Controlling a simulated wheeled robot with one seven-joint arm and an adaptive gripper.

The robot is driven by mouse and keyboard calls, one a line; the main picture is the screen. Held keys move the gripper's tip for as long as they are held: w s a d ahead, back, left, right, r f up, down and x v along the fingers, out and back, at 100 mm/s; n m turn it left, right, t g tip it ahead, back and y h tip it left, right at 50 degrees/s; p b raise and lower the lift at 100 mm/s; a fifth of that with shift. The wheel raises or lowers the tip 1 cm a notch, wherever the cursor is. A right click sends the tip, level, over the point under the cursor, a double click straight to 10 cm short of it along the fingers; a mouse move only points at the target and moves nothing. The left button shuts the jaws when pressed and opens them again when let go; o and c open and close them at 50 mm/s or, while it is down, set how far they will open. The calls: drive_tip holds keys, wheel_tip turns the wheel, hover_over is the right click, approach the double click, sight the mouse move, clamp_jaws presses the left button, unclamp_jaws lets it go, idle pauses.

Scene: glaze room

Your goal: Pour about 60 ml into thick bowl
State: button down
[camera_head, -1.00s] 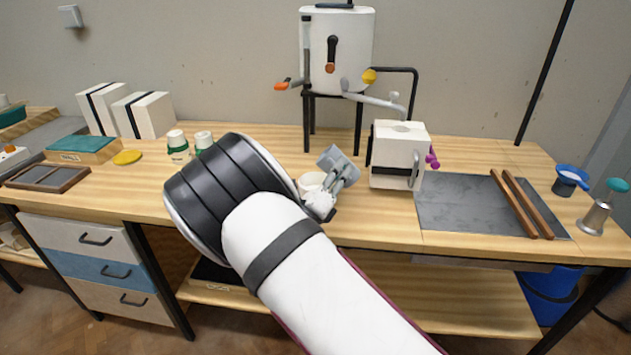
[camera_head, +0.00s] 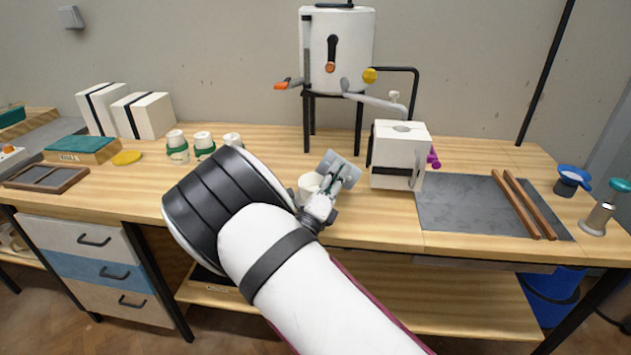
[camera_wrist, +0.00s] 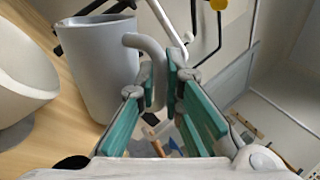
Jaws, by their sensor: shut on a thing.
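A grey jug (camera_wrist: 100,65) with a curved handle stands out in the wrist view. My gripper (camera_wrist: 160,92), with teal finger pads, is shut on that handle; it also shows in the head view (camera_head: 327,187). A white thick-walled bowl (camera_wrist: 30,80) is left of the jug in the wrist view, cut off by the picture edge and apart from the jug. In the head view a white vessel (camera_head: 308,186) sits just left of my gripper, partly hidden; I cannot tell whether it is the jug or the bowl. The liquid cannot be seen.
A white tank (camera_head: 350,50) on a black stand is behind. A white box-shaped device (camera_head: 398,155) stands close right of my gripper. Several white containers with green bands (camera_head: 203,145) stand left. A grey slab (camera_head: 460,205) with two wooden sticks (camera_head: 515,205) lies right.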

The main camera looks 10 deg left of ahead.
drive_tip(key=shift+a+r+n+t+y, duration=0.2)
drive_tip(key=shift+r+n+t, duration=0.1)
drive_tip(key=shift+n, duration=0.35)
drive_tip(key=shift+a+r+n+t+y, duration=0.15)
drive_tip(key=shift+r+n+t+y, duration=0.1)
drive_tip(key=shift+n, duration=0.4)
idle(0.9)
drive_tip(key=shift+w+a+f+n+t+y+p, duration=0.1)
drive_tip(key=shift+a+n+t+y+p, duration=0.2)
drive_tip(key=shift+n, duration=0.2)
drive_tip(key=shift+d, duration=0.15)
drive_tip(key=m, duration=0.1)
drive_tip(key=m+g+h, duration=0.1)
drive_tip(key=shift+d+f+m+b, duration=0.25)
drive_tip(key=shift+d+m+b, duration=0.05)
drive_tip(key=shift+d+b, duration=0.05)
drive_tip(key=m+h, duration=0.1)
drive_tip(key=m+g, duration=0.1)
drive_tip(key=shift+d+f+m+h, duration=0.1)
drive_tip(key=shift+d+m+h, duration=0.2)
drive_tip(key=shift+h, duration=0.05)
drive_tip(key=shift+s+d+r+m+g+p, duration=0.1)
drive_tip(key=shift+s+r+m+g+p, duration=0.2)
drive_tip(key=shift+m, duration=0.3)
drive_tip(key=shift+w+f, duration=0.15)
drive_tip(key=shift+f, duration=0.1)
